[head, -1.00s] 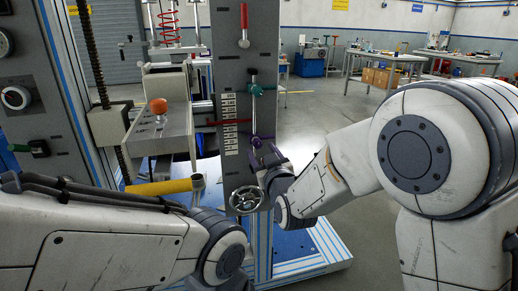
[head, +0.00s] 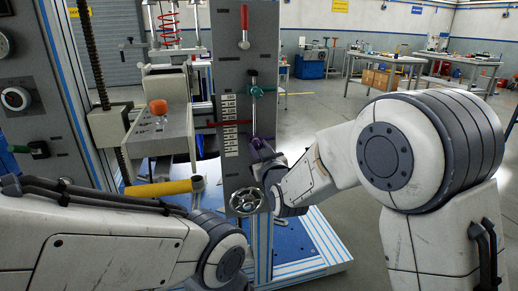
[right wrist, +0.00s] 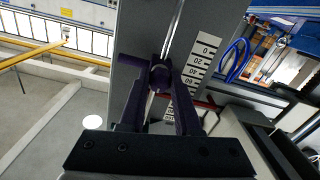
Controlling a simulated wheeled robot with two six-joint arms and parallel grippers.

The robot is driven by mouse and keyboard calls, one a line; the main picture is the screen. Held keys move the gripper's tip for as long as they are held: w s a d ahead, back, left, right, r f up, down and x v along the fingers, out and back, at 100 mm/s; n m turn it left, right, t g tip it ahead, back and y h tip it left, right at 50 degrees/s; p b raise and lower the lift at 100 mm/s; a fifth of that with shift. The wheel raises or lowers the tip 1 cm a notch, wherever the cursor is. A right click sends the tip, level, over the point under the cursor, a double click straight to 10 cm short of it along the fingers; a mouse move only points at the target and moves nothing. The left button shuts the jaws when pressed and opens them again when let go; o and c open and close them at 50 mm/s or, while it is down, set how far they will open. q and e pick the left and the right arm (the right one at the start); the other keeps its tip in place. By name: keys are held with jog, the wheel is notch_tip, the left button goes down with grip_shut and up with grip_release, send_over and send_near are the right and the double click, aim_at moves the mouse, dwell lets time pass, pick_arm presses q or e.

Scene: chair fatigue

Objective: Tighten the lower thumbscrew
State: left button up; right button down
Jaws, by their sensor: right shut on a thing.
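The lower thumbscrew (right wrist: 160,76) is a small purple knob on a thin vertical rod, low on the grey upright panel (head: 232,70). My right gripper (head: 262,149) is at it from below right in the head view. In the right wrist view its two dark purple fingers (right wrist: 159,88) stand on either side of the knob, shut on it. The knob is partly hidden by the fingers. A green upper thumbscrew (head: 256,91) sits higher on the same rod. My left arm is in view, but its gripper is not.
A printed scale (head: 230,125) and a red pointer (head: 228,123) lie just left of the rod. A handwheel (head: 246,201) is below the gripper. A yellow bar (head: 160,188) and an orange knob (head: 158,107) are at left.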

jog(key=m+b, duration=0.8)
jog(key=m, duration=0.4)
jog(key=shift+f+b, duration=0.15)
jog(key=shift+b, duration=0.25)
jog(key=m+b, duration=0.3)
jog(key=m, duration=0.1)
jog(key=m+b, duration=0.7)
jog(key=shift+m+b, duration=0.4)
jog(key=shift+r, duration=0.25)
